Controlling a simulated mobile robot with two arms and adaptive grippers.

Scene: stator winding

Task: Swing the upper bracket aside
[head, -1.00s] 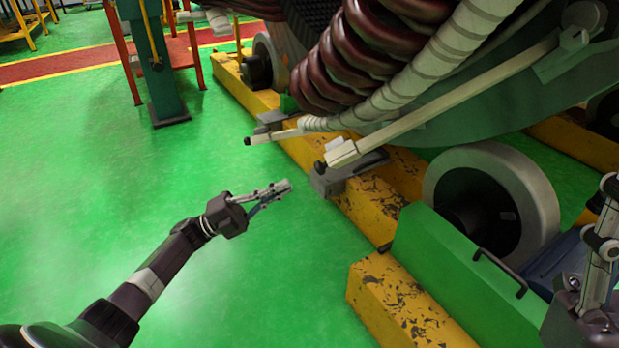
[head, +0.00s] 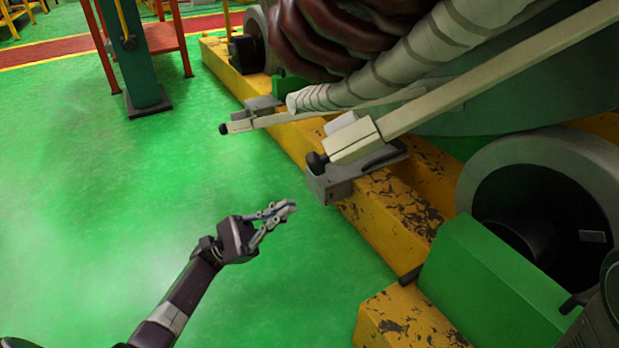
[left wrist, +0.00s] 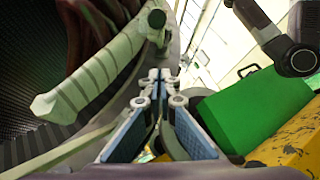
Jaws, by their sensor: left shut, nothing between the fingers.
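A long pale bracket arm (head: 440,108) slopes down from the upper right in the head view. It ends in a blocky head with a black knob (head: 316,162). A second, thinner pale arm (head: 262,121) with a black end lies behind it, further left. I cannot tell from the picture which one is the upper bracket. My left gripper (head: 288,209) is shut and empty, in front of and below the near arm's end, apart from it. In the left wrist view its fingertips (left wrist: 160,75) meet, with pale bars beyond. My right gripper is not in view.
A white-wrapped coil end (head: 440,45) hangs above the arms. A worn yellow beam (head: 390,215) with grey supports (head: 335,183) runs below. A green box (head: 495,275) and a large wheel (head: 545,195) stand at right. The green floor (head: 110,215) at left is clear.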

